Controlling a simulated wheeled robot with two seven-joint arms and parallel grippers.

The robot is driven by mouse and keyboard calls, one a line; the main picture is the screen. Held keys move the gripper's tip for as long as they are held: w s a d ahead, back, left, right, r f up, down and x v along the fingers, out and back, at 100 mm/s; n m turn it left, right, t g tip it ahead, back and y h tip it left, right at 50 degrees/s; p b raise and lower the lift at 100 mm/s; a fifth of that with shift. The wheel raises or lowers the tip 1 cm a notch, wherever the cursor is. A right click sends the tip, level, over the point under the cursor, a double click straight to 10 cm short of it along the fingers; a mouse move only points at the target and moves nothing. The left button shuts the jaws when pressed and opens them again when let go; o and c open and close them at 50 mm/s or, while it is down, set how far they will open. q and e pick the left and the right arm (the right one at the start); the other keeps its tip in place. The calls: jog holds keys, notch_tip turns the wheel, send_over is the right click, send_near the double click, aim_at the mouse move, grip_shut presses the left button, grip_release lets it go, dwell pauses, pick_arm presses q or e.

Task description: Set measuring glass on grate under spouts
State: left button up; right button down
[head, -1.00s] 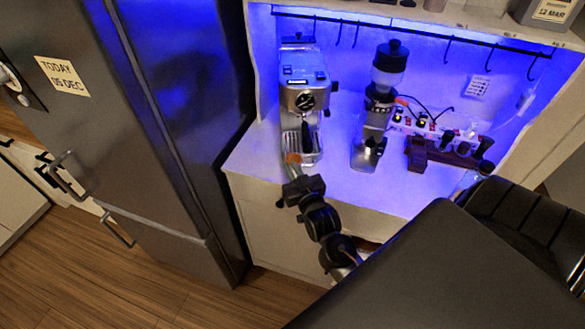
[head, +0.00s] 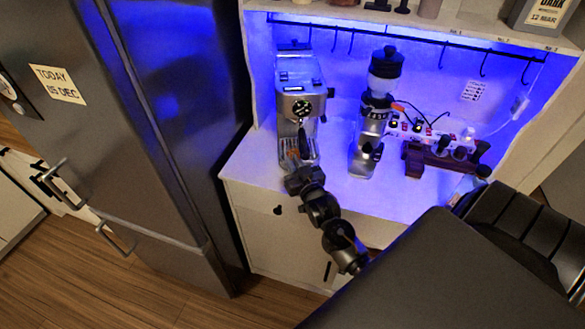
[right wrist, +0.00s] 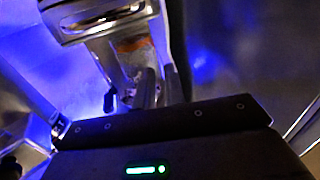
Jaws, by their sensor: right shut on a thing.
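My right gripper (head: 296,160) is shut at the front of the espresso machine (head: 301,78), low down below its round gauge and black handle. The measuring glass is hard to make out in the head view. In the right wrist view, a pale, see-through shape with an orange patch, which looks like the measuring glass (right wrist: 131,57), is at the fingers of my right gripper (right wrist: 156,86). The machine's metal front (right wrist: 98,14) is just beyond it. The grate and spouts are mostly hidden, and I cannot tell whether the glass touches the grate. My left gripper is not in view.
A grinder (head: 376,115) stands right of the machine, with a dark wooden stand (head: 440,158) and a power strip (head: 418,130) farther right. A steel fridge (head: 150,130) is close on the left. The white counter (head: 335,185) is bare in front of the grinder.

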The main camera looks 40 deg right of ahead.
jog(key=shift+w+d+f+b, duration=0.1)
jog(key=shift+w+d+b, duration=0.25)
jog(key=shift+w+d, duration=0.9)
jog(key=shift+w+d+b, duration=0.3)
jog(key=shift+w+d, duration=0.7)
jog(key=shift+d, duration=0.35)
jog(key=shift+f, duration=0.1)
jog(key=c, duration=1.4)
grip_release()
jog(key=shift+s+a, duration=0.1)
jog(key=shift+s+f, duration=0.15)
jog(key=shift+s, duration=0.05)
jog(key=b+v, duration=0.3)
jog(key=v, duration=0.6)
jog(key=shift+s+a, duration=0.15)
jog(key=shift+s, duration=0.55)
